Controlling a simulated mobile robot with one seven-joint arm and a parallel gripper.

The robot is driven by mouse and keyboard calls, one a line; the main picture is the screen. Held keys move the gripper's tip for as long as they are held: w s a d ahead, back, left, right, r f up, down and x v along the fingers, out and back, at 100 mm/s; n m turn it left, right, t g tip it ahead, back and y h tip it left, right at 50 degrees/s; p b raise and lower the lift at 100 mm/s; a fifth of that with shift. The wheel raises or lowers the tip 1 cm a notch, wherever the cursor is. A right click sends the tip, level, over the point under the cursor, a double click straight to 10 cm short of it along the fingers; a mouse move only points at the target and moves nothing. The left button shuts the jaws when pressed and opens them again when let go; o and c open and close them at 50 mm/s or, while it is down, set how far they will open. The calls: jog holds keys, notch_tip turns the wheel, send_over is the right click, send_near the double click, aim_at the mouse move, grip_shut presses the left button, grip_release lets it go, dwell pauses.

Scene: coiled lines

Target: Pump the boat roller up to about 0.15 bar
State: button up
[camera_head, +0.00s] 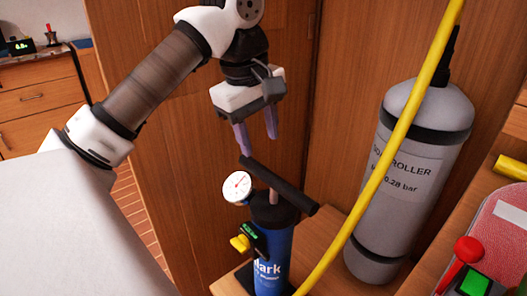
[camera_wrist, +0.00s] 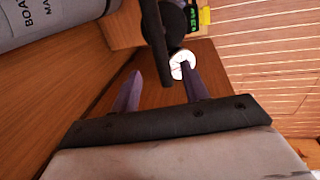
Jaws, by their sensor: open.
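The blue hand pump (camera_head: 272,245) stands upright with a black crossbar handle (camera_head: 281,185) on a short rod. A round white gauge (camera_head: 237,186) with a red needle sits at its upper left, and below it are a small green display (camera_head: 250,229) and a yellow knob (camera_head: 240,243). The grey boat roller (camera_head: 405,175) stands upright to the right; its label reads 0.28 bar in part. My gripper (camera_head: 256,146) is open and empty, just above the handle's left end. In the wrist view the handle (camera_wrist: 157,40) lies beyond the fingers, apart from them, and the gauge (camera_wrist: 182,64) shows beside it.
A yellow hose (camera_head: 390,150) runs diagonally in front of the roller. A wooden cabinet wall (camera_head: 215,120) stands close behind my gripper. At lower right are a red-knobbed device (camera_head: 468,250) with a green button and a pink item (camera_head: 503,225).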

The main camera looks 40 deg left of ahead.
jog(key=r, duration=0.2)
jog(key=shift+s+r, duration=0.25)
jog(key=shift+r, duration=0.05)
dwell(0.4)
